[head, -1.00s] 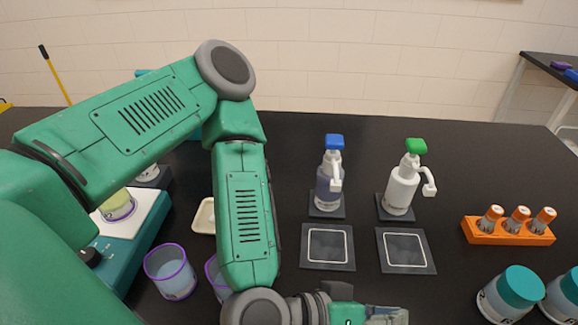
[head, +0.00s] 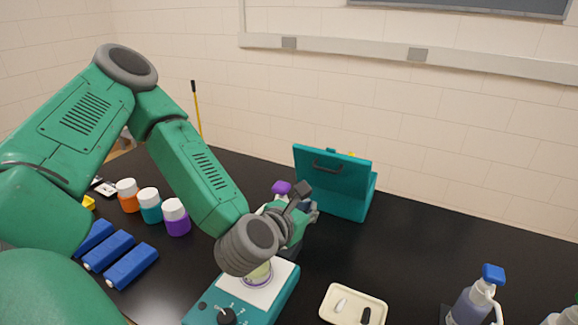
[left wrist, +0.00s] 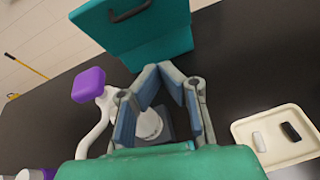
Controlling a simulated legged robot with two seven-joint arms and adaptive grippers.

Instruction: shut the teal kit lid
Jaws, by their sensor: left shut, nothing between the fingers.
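The teal kit (head: 356,205) stands at the back of the black table in the head view. Its teal lid (head: 343,177), with a dark handle, stands raised. In the left wrist view the lid (left wrist: 120,35) fills the upper middle. My left gripper (head: 312,208) is in front of the kit, below and left of the lid's handle. In the left wrist view my left gripper (left wrist: 160,72) has its fingertips together with nothing between them, close in front of the teal panel; I cannot tell whether they touch it. The kit's inside is hidden. My right gripper is out of view.
A purple-topped pump bottle (left wrist: 88,85) stands beside my left gripper, partly hidden. A teal device (head: 283,305) with a beaker lies below my wrist. A cream tray (head: 331,311) is to the right. Several capped jars and blue blocks stand left. Table right of the kit is clear.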

